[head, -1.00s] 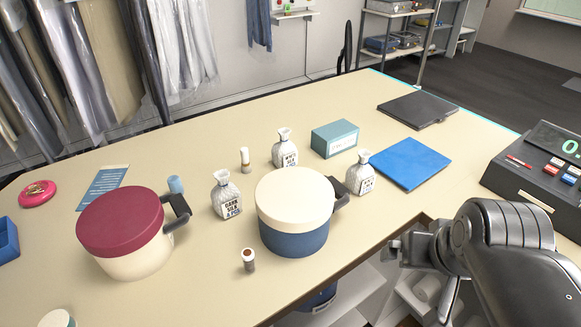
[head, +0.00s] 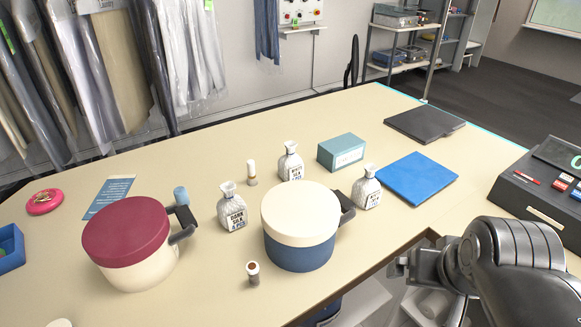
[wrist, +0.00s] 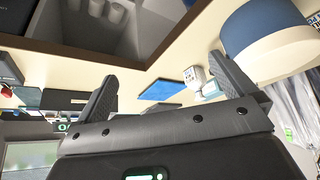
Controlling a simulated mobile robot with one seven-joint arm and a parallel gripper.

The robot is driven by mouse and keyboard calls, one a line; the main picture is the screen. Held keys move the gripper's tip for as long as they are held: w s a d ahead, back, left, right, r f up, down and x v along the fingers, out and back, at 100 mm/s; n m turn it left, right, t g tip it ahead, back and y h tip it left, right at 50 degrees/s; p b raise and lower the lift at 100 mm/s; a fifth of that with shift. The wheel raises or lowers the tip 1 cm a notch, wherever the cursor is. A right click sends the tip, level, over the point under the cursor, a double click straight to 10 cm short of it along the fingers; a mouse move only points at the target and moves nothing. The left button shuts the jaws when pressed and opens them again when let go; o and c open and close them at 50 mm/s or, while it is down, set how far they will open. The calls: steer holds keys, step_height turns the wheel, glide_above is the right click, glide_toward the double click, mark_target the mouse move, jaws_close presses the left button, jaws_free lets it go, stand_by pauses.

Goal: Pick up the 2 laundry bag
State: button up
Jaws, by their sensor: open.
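Three small silvery-white laundry bags with tied necks and printed labels stand upright on the counter. One bag (head: 232,209) is left of the blue-and-cream pot, its label reading "DARK SILK". A second bag (head: 290,163) is behind the pot. A third bag (head: 367,190) is right of the pot, by its handle. One bag (wrist: 194,76) also shows between the fingers in the wrist view, at a distance. My gripper (head: 398,268) is at the counter's front edge, right of the pot, apart from all bags. In the wrist view my gripper (wrist: 172,92) is open and empty.
The blue-and-cream pot (head: 298,246) and a red-lidded pot (head: 128,250) stand at the front. A teal box (head: 341,152), blue folder (head: 417,178), dark folder (head: 424,124) and small cylinders (head: 253,272) lie around the bags. A register (head: 545,190) stands right. The back counter is clear.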

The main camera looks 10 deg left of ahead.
steer(key=shift+c, duration=0.3)
steer(key=c, duration=1.1)
